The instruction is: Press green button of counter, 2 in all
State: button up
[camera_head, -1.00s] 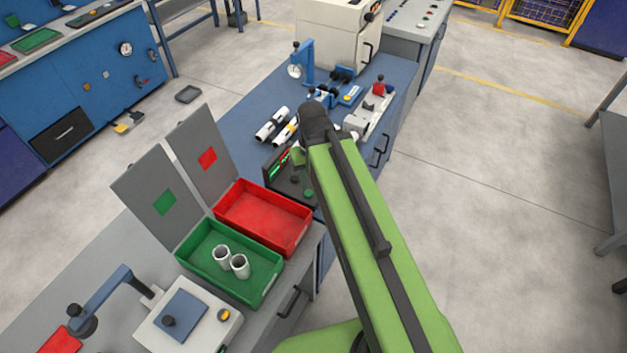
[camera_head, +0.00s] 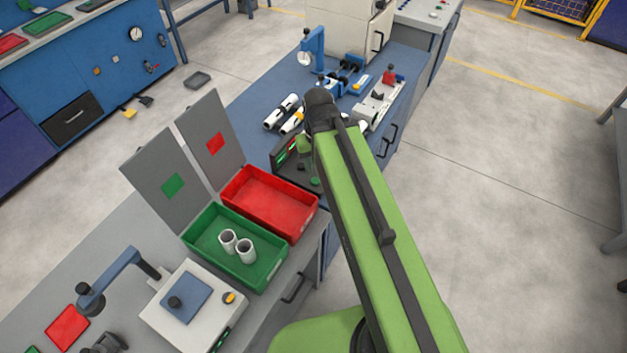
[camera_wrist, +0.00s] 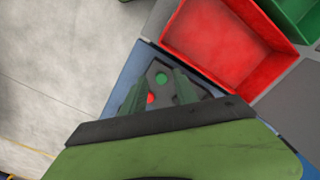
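The counter (camera_head: 284,163) is a dark box with a lit display, beside the red tray on the blue worktop. Its green button (camera_head: 315,182) shows at its near end; the button (camera_wrist: 161,78) is also visible in the wrist view. A red button (camera_wrist: 151,98) lies close to it, nearer the gripper's base. My gripper (camera_wrist: 158,92) hangs over the counter, with a finger on each side of the buttons and a visible gap. Nothing is seen between the fingers. In the head view my arm hides part of the counter, and contact with the button cannot be seen.
A red tray (camera_head: 228,193) is empty beside the counter. A green tray (camera_head: 190,236) holds two white pipes (camera_head: 236,246). White pipes (camera_head: 281,111) and blue fixtures (camera_head: 350,75) stand farther back. Open floor (camera_head: 500,200) lies to the right.

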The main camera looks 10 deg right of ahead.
grip_shut()
jog(key=shift+a, duration=0.1)
dwell(1.2)
